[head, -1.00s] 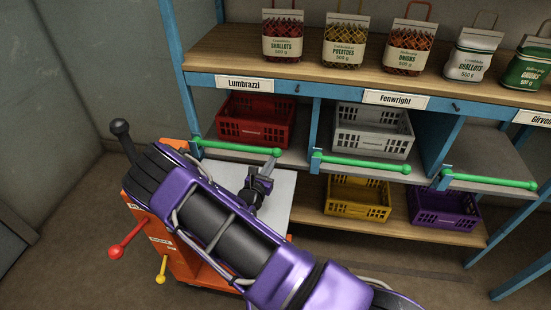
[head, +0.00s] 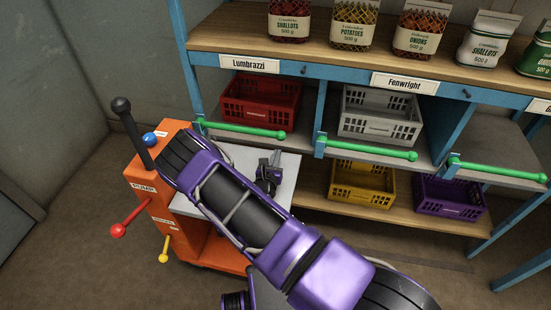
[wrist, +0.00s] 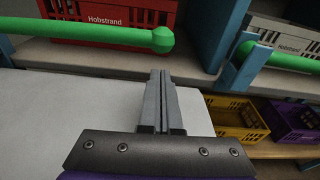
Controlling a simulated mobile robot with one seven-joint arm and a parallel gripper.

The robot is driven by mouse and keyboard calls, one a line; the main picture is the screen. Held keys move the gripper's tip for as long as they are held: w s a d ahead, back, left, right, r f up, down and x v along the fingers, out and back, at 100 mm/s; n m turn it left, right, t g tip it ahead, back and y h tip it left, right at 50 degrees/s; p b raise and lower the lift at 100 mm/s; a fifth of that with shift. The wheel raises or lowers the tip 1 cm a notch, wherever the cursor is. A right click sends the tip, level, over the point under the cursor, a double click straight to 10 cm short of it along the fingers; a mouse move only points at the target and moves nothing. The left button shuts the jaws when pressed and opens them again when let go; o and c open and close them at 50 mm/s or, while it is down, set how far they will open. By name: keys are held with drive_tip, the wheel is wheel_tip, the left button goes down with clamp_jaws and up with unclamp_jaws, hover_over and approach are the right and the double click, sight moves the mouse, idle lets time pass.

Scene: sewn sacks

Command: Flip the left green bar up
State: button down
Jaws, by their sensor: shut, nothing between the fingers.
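The left green bar (head: 240,129) lies level across the front of the bay with the red crate, its round knob at the right end. In the wrist view the bar (wrist: 80,34) runs in from the left, and its knob is just beyond my fingertips. My gripper (head: 275,156) is below the knob in the head view, over the white cart top. In the wrist view my gripper (wrist: 160,78) has its fingers pressed together, with nothing between them. A gap seems to show between fingertips and bar, but I cannot tell how large.
The red crate (head: 260,103) sits behind the left bar and the grey crate (head: 380,116) behind the middle green bar (head: 370,148). A blue divider post stands right of the knob. The orange cart (head: 150,190) with levers stands in front of the shelf.

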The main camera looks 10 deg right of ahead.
drive_tip(key=x, duration=0.6)
drive_tip(key=shift+w+b, duration=0.1)
drive_tip(key=shift+b, duration=0.3)
drive_tip(key=shift+r, duration=0.1)
